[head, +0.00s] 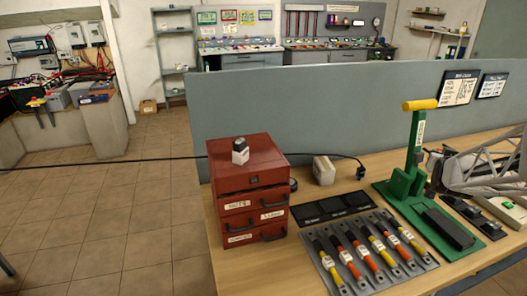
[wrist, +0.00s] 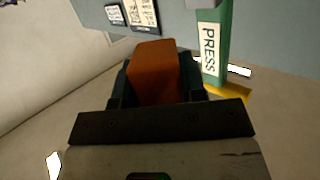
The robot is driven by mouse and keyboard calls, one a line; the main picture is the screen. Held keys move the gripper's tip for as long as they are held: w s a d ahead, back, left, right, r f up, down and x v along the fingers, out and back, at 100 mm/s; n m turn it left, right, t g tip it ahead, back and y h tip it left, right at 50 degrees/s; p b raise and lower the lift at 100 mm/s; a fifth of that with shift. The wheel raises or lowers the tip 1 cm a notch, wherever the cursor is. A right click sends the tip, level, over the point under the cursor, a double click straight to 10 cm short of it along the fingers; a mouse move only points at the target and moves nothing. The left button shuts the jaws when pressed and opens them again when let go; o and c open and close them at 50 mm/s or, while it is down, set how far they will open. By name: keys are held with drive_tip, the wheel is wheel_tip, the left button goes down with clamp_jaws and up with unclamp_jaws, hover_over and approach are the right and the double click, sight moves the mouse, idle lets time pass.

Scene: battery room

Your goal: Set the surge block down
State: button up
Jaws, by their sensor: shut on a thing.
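My gripper (wrist: 157,78) is shut on an orange-brown block, the likely surge block (wrist: 158,62), with dark fingers on either side of it. The block's lower end is hidden by the gripper's dark crossbar. In the head view my gripper (head: 436,163) is at the right, just beside the green press post, and the held block cannot be made out there. The wrist view shows the green post with its PRESS label (wrist: 209,50) just right of the block. I cannot tell the block's height above the bench.
The green press (head: 416,150) with a yellow handle stands on the wooden bench (head: 345,196). A red drawer cabinet (head: 250,188) carries a small grey-white device (head: 240,151).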

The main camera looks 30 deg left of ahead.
drive_tip(key=s+a+r+n+g+y, duration=0.1)
drive_tip(key=s+a+r+n+y, duration=0.2)
drive_tip(key=s+a, duration=0.65)
drive_tip(key=s+a+r+n+y, duration=0.15)
drive_tip(key=s+a+r, duration=0.4)
drive_tip(key=a, duration=0.75)
drive_tip(key=s+a+n+g+y, duration=0.1)
drive_tip(key=s+a, duration=0.3)
drive_tip(key=s, duration=0.5)
drive_tip(key=s+a+r+n+g+y, duration=0.1)
drive_tip(key=s+a+y, duration=0.2)
drive_tip(key=s, duration=0.6)
drive_tip(key=s+a+r+n+g+y, duration=0.1)
drive_tip(key=s+a+n+y, duration=0.1)
drive_tip(key=s+a, duration=0.3)
drive_tip(key=shift+s+r+g, duration=0.15)
drive_tip(key=shift+s+g, duration=0.15)
drive_tip(key=shift+s, duration=1.7)
drive_tip(key=shift+w+a, duration=0.1)
drive_tip(key=shift+a, duration=0.05)
hover_over(271, 161)
drive_tip(key=shift+w+f, duration=0.1)
drive_tip(key=shift+f, duration=0.65)
